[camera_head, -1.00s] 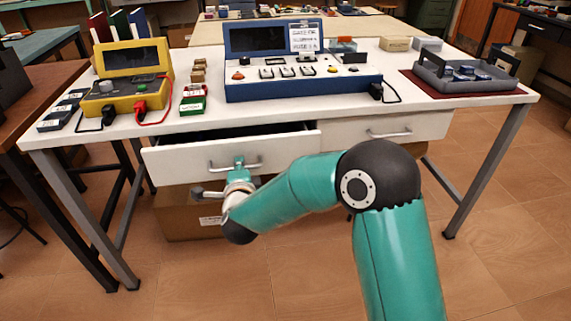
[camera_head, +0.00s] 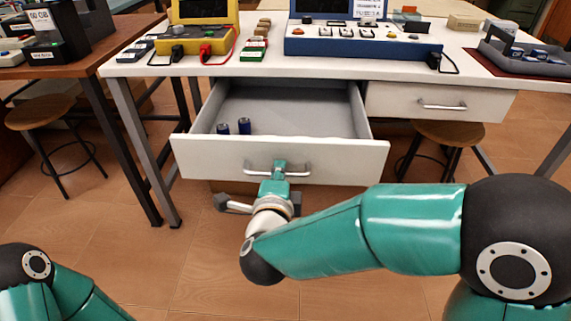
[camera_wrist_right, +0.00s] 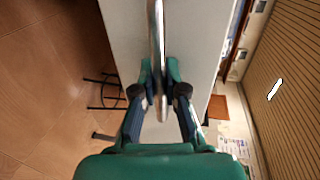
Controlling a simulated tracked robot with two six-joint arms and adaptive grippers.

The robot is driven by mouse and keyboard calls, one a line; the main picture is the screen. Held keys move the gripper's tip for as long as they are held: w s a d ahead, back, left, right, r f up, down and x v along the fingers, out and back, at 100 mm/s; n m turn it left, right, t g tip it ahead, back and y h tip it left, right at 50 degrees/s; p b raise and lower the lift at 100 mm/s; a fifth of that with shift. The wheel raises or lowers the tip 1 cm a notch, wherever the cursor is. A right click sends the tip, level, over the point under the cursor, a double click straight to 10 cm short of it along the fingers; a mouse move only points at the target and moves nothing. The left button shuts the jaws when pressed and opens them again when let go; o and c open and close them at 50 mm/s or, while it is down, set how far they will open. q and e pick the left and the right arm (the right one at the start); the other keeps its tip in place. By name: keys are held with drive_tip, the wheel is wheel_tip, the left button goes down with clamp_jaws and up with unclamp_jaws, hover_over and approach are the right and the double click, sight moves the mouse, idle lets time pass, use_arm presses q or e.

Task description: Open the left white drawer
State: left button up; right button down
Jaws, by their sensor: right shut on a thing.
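The left white drawer (camera_head: 345,160) is pulled well out from under the white table in the head view. Its grey inside shows, with two dark blue cylinders (camera_head: 234,127) near the front left corner. My right gripper (camera_head: 278,172) is at the drawer's metal handle (camera_head: 304,169) and shut on it. In the right wrist view the two fingers (camera_wrist_right: 159,92) sit on either side of the handle bar (camera_wrist_right: 157,40), in front of the white drawer face (camera_wrist_right: 190,30). In the head view part of my left arm shows at the lower left; its gripper is out of the picture.
The right white drawer (camera_head: 400,101) is closed. Stools (camera_head: 45,112) stand at the left and behind the drawer. The floor in front is open.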

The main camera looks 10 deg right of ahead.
drive_tip(key=shift+s+a, duration=0.55)
drive_tip(key=shift+s, duration=0.05)
drive_tip(key=c, duration=1.3)
unclamp_jaws()
drive_tip(key=shift+w+a, duration=0.1)
drive_tip(key=shift+o, duration=0.5)
drive_tip(key=shift+d, duration=0.2)
drive_tip(key=v, duration=0.7)
drive_tip(key=shift+s, duration=0.3)
drive_tip(key=shift+f, duration=0.1)
